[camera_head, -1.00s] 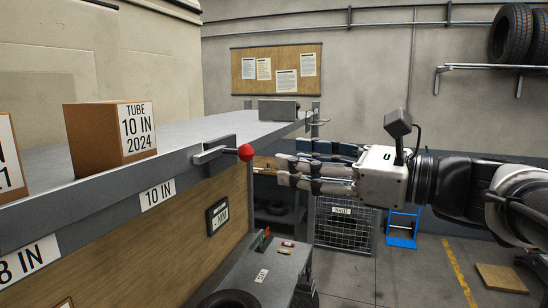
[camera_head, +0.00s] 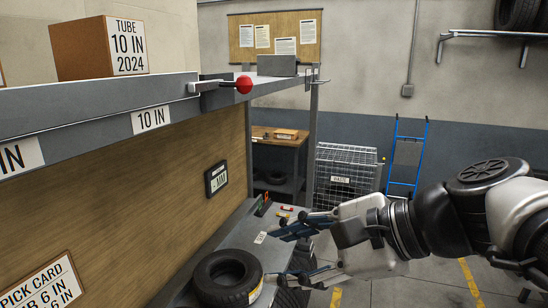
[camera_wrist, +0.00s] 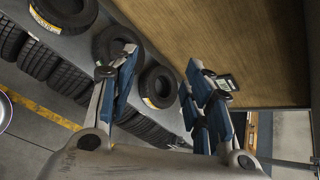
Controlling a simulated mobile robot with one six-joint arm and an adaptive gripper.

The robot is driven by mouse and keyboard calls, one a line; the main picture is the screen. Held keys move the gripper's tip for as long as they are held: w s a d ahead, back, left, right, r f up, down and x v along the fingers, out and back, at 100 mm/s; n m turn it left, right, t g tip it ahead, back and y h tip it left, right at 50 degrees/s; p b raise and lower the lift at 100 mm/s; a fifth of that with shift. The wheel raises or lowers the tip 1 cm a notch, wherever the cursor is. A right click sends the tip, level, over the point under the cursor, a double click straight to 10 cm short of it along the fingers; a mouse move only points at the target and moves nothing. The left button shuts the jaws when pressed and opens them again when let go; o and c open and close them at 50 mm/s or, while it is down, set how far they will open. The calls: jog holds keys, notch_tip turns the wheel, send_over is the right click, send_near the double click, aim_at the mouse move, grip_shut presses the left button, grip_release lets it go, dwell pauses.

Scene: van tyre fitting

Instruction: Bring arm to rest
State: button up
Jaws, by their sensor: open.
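My gripper (camera_head: 287,252) is in the lower right of the head view, low in front of the lower shelf and pointing left. Its blue-padded fingers are spread apart, with nothing between them. In the wrist view my gripper (camera_wrist: 160,95) also shows open and empty, with tyres and the wooden back panel beyond it. My arm reaches in from the right edge of the head view.
A tyre (camera_head: 228,278) lies on the lower shelf (camera_head: 215,245), close left of the fingers. A red-knobbed lever (camera_head: 243,85) juts from the upper shelf. A wire cage (camera_head: 345,165) and a blue hand truck (camera_head: 407,155) stand behind. Floor at right looks clear.

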jog(key=s+d+f+n+h+b, duration=0.3)
jog(key=s+d+f+n, duration=0.1)
jog(key=f, duration=0.6)
jog(key=s+d+f+n+h+b, duration=0.3)
jog(key=f+n, duration=0.3)
jog(key=f, duration=0.3)
jog(key=s+d+f+n+h+b, duration=0.4)
jog(key=s+f+n+b, duration=0.1)
jog(key=f, duration=0.5)
jog(key=shift+s+d+f+g, duration=0.2)
jog(key=shift+d+f+g, duration=0.15)
jog(key=shift+g, duration=0.05)
